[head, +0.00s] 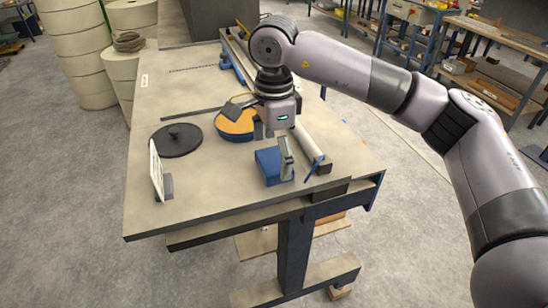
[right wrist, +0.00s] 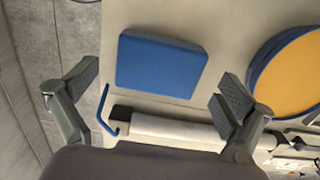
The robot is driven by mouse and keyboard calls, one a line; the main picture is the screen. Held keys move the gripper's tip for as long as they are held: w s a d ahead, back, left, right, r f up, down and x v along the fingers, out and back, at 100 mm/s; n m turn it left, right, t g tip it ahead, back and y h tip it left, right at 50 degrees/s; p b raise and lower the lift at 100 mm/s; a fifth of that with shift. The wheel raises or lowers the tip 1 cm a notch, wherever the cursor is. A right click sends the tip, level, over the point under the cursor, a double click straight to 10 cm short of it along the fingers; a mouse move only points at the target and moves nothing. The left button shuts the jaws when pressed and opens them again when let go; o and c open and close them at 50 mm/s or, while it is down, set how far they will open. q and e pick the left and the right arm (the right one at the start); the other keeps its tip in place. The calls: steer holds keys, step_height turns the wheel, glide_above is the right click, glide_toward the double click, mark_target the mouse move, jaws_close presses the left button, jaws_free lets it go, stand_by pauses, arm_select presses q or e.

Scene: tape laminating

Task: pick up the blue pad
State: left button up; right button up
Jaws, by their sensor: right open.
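The blue pad (head: 268,167) is a thick blue block lying flat on the table near its front right. In the right wrist view the pad (right wrist: 160,64) lies ahead of and between the spread fingers, with no finger touching it. My right gripper (head: 273,150) is open and empty above the pad, pointing down; one finger covers part of the pad's right side in the head view. The open fingers also show in the right wrist view (right wrist: 158,88). My left gripper is in neither view.
A round blue tub with an orange top (head: 234,125) stands behind the pad. A pale roll (head: 307,142) lies right of it, beside a thin blue hook (right wrist: 108,112). The table (head: 220,195) is bare front left.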

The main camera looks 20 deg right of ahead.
steer(key=shift+f, duration=0.4)
steer(key=shift+s, duration=0.1)
steer(key=shift+a, duration=0.1)
steer(key=shift+c, duration=0.2)
steer(key=c, duration=1.1)
steer(key=shift+r, duration=0.15)
steer(key=shift+r+b, duration=0.3)
steer(key=shift+r, duration=0.3)
step_height(320, 180, up, 8)
steer(key=b, duration=0.2)
step_height(320, 180, up, 11)
steer(key=p, duration=0.2)
glide_above(274, 159)
steer(key=shift+s+a+f, duration=0.1)
steer(key=shift+f, duration=0.1)
